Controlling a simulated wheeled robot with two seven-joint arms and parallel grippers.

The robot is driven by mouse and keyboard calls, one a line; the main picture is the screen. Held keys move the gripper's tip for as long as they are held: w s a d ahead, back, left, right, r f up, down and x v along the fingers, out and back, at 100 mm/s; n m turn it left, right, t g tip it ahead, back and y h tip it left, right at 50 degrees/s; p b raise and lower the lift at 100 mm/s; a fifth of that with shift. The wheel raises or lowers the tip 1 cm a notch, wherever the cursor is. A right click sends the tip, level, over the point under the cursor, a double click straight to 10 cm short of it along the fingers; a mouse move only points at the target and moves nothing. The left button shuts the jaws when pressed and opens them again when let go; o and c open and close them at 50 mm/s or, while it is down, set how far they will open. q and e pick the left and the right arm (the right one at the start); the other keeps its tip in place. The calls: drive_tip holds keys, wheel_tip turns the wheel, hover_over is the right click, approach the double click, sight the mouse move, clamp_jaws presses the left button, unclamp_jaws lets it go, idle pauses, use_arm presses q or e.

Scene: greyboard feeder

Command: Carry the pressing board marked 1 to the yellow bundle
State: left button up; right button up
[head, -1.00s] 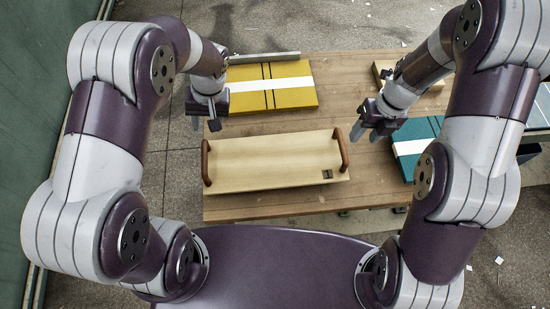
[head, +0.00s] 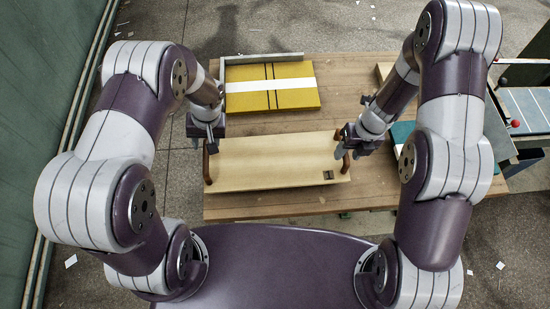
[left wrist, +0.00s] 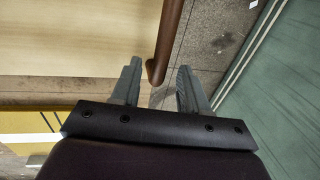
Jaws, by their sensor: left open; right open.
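The pressing board (head: 265,160) is a pale wooden board with a brown bar handle at each end. It lies flat on the table; a small dark label (head: 328,175) at its lower right is too small to read. My left gripper (head: 205,145) is open at the left handle (head: 207,165). In the left wrist view the handle (left wrist: 166,40) reaches between the two open fingers (left wrist: 160,72). My right gripper (head: 347,152) is open at the right handle, which it partly hides. The yellow bundle (head: 295,98), with a white band and dark stripes, lies behind the board.
The wooden table (head: 240,207) has a grey metal rail (head: 265,59) behind the yellow bundle. A teal bundle (head: 402,130) is mostly hidden behind my right arm. A bench with a red knob (head: 515,123) stands at the right. A bare table strip lies between board and yellow bundle.

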use_arm(q)
drive_tip(key=shift+a+f, duration=0.2)
drive_tip(key=shift+f, duration=0.9)
use_arm(e)
drive_tip(key=shift+a+f, duration=0.2)
drive_tip(key=shift+f, duration=0.9)
use_arm(q)
drive_tip(key=shift+f, duration=0.35)
use_arm(e)
drive_tip(key=shift+f, duration=0.35)
use_arm(q)
drive_tip(key=shift+c, duration=0.2)
use_arm(e)
drive_tip(key=shift+c, duration=0.3)
use_arm(q)
clamp_jaws()
use_arm(e)
clamp_jaws()
